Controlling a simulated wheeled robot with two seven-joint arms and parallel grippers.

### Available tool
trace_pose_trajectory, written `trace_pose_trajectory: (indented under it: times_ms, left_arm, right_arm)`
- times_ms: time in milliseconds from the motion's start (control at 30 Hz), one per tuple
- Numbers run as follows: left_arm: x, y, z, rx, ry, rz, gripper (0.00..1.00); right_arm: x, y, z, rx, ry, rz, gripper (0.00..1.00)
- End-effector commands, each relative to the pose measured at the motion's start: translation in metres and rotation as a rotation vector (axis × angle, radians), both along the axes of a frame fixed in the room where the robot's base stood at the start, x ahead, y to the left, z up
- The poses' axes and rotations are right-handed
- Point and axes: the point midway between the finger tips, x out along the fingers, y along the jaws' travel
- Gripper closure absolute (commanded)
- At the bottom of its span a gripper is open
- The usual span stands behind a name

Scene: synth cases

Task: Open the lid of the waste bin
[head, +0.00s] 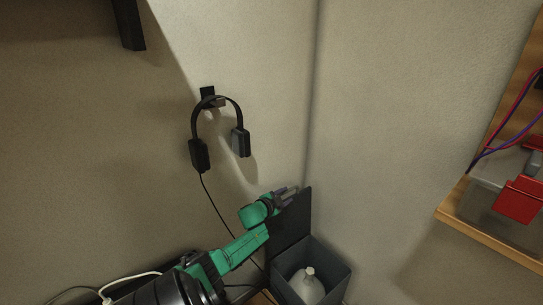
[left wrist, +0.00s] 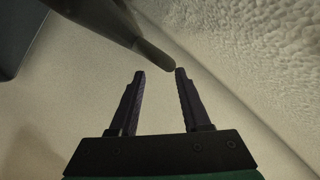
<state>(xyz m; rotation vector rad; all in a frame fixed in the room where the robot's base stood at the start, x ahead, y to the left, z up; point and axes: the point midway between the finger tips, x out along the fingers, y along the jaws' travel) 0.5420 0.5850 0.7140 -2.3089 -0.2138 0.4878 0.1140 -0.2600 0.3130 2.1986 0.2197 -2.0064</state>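The waste bin (head: 338,281) is a dark grey open box at the bottom middle of the head view. Its dark lid (head: 292,228) stands upright at the bin's back left side, so the bin is open. A pale bottle (head: 306,286) is inside. My left gripper (head: 293,191) is at the top edge of the lid, partly overlapping it in view; contact cannot be told. In the left wrist view the left gripper (left wrist: 160,73) has its fingers apart with nothing between them. A dark bar, probably the lid's edge (left wrist: 133,36), lies just beyond the fingertips. My right gripper is not in view.
Headphones (head: 217,125) hang from a wall hook, with a cable running down behind my left arm. Walls meet in a corner behind the bin. A wooden shelf (head: 485,238) with a red object (head: 518,200) and wires juts in at the right.

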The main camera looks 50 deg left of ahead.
Motion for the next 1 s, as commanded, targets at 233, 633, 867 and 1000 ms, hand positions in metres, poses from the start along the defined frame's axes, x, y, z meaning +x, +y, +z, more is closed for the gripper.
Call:
trace_pose_trajectory:
  times_ms: [233, 633, 867, 1000]
  left_arm:
    - [-0.038, -0.013, 0.014, -0.001, 0.003, -0.001, 0.53]
    - [-0.108, -0.034, 0.034, 0.001, 0.001, 0.000, 0.53]
    - [-0.110, -0.035, 0.034, 0.001, 0.000, 0.000, 0.53]
    - [-0.110, -0.035, 0.034, 0.001, 0.000, 0.000, 0.53]
  right_arm:
    - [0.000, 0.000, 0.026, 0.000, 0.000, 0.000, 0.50]
    - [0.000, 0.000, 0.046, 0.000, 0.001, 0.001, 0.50]
    - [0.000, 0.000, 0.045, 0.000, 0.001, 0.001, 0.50]
    - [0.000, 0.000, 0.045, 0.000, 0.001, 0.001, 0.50]
